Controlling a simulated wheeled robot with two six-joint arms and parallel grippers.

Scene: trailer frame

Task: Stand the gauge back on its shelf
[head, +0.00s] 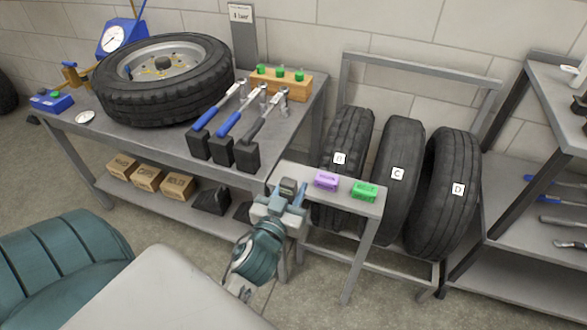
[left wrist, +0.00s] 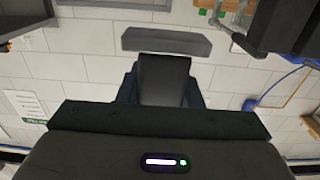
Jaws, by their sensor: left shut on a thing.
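My left gripper (head: 282,202) is over the left end of a small grey stand (head: 346,199) in the head view. It is shut on a small dark grey block (head: 288,186), apparently the gauge; no dial or marking on it can be made out. In the left wrist view the dark block (left wrist: 163,80) sits between the fingers. I cannot tell whether it touches the stand's top. A purple box (head: 326,180) and a green box (head: 364,191) stand on the stand to its right. My right gripper is not in view.
A workbench (head: 165,150) on the left holds a tyre (head: 165,80), several wrenches, a wooden block with green-topped pieces (head: 281,82) and a blue dial instrument (head: 115,38). Lettered tyres (head: 398,190) stand in a rack behind the small stand. Metal shelving (head: 540,200) is at right.

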